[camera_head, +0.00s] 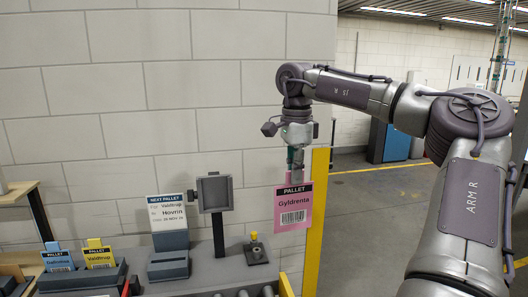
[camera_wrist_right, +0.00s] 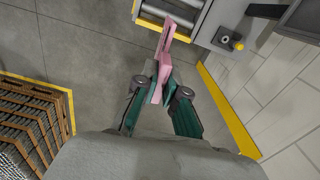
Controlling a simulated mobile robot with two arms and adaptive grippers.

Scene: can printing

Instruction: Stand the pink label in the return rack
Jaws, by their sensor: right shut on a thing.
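The pink label (camera_head: 293,212) reads "PALLET Gyldrenta" with a barcode and hangs upright in the air in the head view. My right gripper (camera_head: 296,162) points down and is shut on its upper part. In the right wrist view the pink label (camera_wrist_right: 166,62) is seen nearly edge-on between the green fingers of the gripper (camera_wrist_right: 160,92). A dark slotted rack (camera_head: 82,282) at lower left holds a blue label (camera_head: 57,262) and a yellow label (camera_head: 98,258) upright. I cannot tell whether this is the return rack. My left gripper is not in view.
A white "NEXT PALLET" card (camera_head: 168,214) stands above a grey block (camera_head: 168,267). A dark screen on a post (camera_head: 214,194) and a button box (camera_head: 256,251) stand between card and label. A yellow post (camera_head: 316,220) is close right of the label. Rollers (camera_wrist_right: 168,12) lie below.

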